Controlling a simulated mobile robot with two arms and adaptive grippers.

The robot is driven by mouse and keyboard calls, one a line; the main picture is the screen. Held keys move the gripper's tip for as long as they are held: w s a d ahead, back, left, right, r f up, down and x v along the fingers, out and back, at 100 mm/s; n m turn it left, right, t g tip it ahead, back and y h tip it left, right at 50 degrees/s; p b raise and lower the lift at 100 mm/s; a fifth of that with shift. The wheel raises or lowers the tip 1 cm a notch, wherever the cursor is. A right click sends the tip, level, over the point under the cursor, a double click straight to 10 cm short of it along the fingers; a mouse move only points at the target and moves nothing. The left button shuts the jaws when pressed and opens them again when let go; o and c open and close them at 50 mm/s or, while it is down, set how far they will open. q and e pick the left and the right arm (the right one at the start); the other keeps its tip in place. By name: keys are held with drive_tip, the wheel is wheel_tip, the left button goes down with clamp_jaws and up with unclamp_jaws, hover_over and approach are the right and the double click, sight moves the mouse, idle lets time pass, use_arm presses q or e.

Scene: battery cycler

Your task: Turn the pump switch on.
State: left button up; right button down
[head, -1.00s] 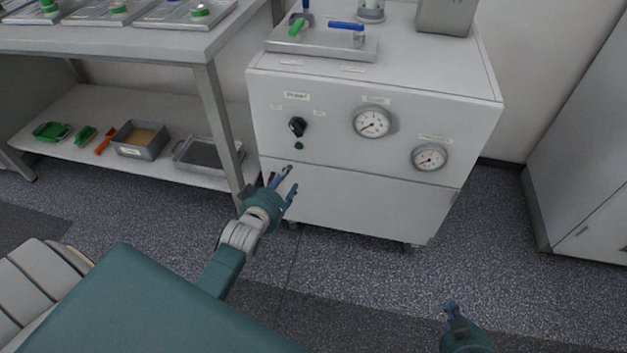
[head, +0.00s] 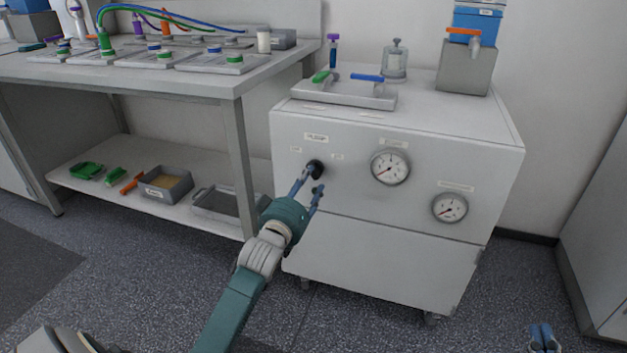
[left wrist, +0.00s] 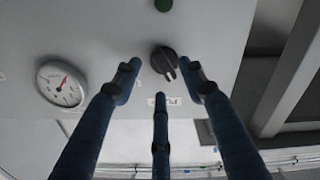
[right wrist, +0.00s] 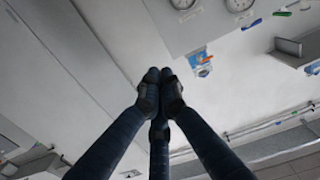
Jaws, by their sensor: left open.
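The pump switch is a black rotary knob (head: 315,167) on the upper left of the white cabinet's front (head: 345,150). In the left wrist view the knob (left wrist: 164,61) shows a pale pointer mark, and it sits just beyond the fingertips. My left gripper (head: 312,186) is open in front of the knob, its blue fingers spread around the line to it; contact cannot be told. The left wrist view shows the open fingers (left wrist: 160,79) empty. My right gripper (head: 543,338) is low at the right, away from the cabinet, its fingers together and empty (right wrist: 159,76).
Two dial gauges, one (head: 390,167) right of the knob and another (head: 450,207) lower, are on the cabinet front. A workbench (head: 243,88) with a lower shelf stands left.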

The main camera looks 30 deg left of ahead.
sight(315, 174)
use_arm(q)
drive_tip(key=b+x, duration=0.1)
drive_tip(key=x, duration=0.3)
drive_tip(key=shift+w, duration=0.1)
use_arm(e)
wheel_tip(315, 174, up, 7)
drive_tip(key=t+y, duration=0.1)
drive_tip(key=t, duration=0.2)
drive_tip(key=shift+s+a, duration=0.3)
drive_tip(key=shift+a, duration=0.05)
drive_tip(key=shift+f, duration=0.1)
use_arm(q)
clamp_jaws()
